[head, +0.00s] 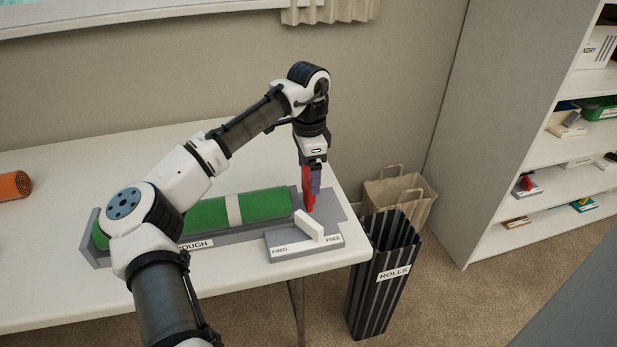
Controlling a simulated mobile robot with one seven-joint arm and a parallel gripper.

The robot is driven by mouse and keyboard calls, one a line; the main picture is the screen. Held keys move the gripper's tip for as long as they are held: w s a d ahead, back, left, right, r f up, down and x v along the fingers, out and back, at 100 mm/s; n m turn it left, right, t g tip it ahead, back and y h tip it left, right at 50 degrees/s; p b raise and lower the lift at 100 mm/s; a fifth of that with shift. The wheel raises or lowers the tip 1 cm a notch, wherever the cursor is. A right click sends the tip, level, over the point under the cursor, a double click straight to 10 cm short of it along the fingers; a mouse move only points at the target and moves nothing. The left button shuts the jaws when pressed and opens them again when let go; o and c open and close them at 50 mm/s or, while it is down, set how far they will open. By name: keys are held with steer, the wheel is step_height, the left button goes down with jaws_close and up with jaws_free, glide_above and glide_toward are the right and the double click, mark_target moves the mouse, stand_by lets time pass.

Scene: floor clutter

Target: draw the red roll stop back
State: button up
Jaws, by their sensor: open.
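The red roll stop (310,204) stands at the right end of the grey trough (255,232), just past the end of the green roll (265,205). The green roll has a pale band and lies along the trough, partly hidden by my arm. My gripper (313,187) points straight down at the stop, open, with its fingers at the stop's upper part. Red and bluish parts overlap there, so I cannot tell whether the fingers touch the stop. A white lever (309,226) sits on a grey plate (330,244) marked FIXED and FREE, in front of the stop.
A striped bin (366,290) labelled ROLLS stands on the floor off the table's right end, with a paper bag (385,192) behind it. An orange roll (12,186) lies at the table's left. Shelves (545,180) stand at the right. The table's back is clear.

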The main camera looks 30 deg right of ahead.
steer(key=shift+f, duration=1.4)
steer(key=shift+c, duration=0.4)
steer(key=c, duration=1.3)
steer(key=d+p, duration=0.1)
steer(key=d, duration=0.1)
steer(key=s+d+p, duration=0.1)
steer(key=d, duration=0.1)
steer(key=s+d+p, duration=0.1)
steer(key=d+p, duration=0.1)
steer(key=shift+d+r, duration=0.1)
steer(key=shift+d, duration=0.25)
steer(key=o, duration=1.4)
steer(key=shift+d, duration=0.1)
